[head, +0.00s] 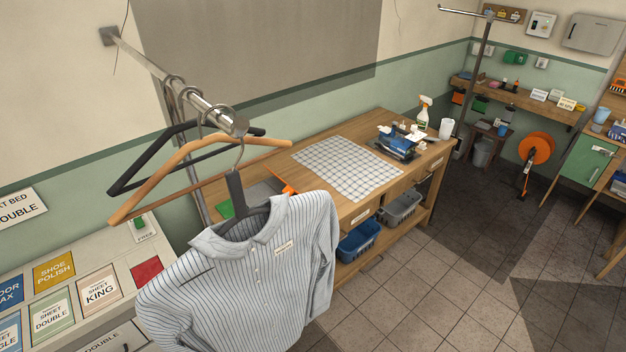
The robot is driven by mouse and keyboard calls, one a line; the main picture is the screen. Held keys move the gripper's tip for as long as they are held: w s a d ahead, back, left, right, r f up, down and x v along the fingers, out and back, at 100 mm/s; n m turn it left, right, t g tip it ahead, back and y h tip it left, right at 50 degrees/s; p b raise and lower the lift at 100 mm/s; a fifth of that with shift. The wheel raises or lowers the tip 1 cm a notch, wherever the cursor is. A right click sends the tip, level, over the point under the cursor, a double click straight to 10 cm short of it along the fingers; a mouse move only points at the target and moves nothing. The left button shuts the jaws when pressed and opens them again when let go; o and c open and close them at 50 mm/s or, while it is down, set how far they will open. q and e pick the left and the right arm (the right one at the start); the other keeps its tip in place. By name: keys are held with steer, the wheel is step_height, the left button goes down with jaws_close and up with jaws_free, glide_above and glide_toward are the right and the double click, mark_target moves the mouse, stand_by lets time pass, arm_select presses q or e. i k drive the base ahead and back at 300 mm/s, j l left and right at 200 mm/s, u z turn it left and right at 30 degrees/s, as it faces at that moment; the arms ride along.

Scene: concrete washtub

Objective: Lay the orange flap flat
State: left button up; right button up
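An orange piece (289,188), which looks like the orange flap, shows just behind the shirt's collar at the near end of the wooden table. Only a small part of it is visible, and it seems to stand up at a slant. A grey panel (262,190) and a green panel (226,211) lie beside it, also partly hidden. The striped shirt (262,275) on a dark hanger hides the rest. Neither of my grippers is in the head view.
The shirt, a wooden hanger (190,148) and a black hanger (150,158) hang from a metal rail (165,75) in front of the table. A checked cloth (347,167), an iron (396,144) and a spray bottle (424,112) occupy the tabletop (310,160). Tiled floor (440,290) is clear at right.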

mark_target(288, 189)
steer(key=k+j, duration=0.2)
steer(key=j, duration=0.15)
steer(key=k+j, duration=0.15)
steer(key=j, duration=0.2)
steer(key=k+j, duration=0.2)
steer(key=j, duration=0.15)
steer(key=i+l+u, duration=0.15)
steer(key=i+l, duration=0.15)
steer(key=i+l+u, duration=0.3)
steer(key=i+l, duration=0.2)
steer(key=l, duration=0.2)
steer(key=i+l+u, duration=0.15)
steer(key=l, duration=0.2)
steer(key=i+l+u, duration=0.15)
steer(key=i+l, duration=0.15)
steer(key=l, duration=0.15)
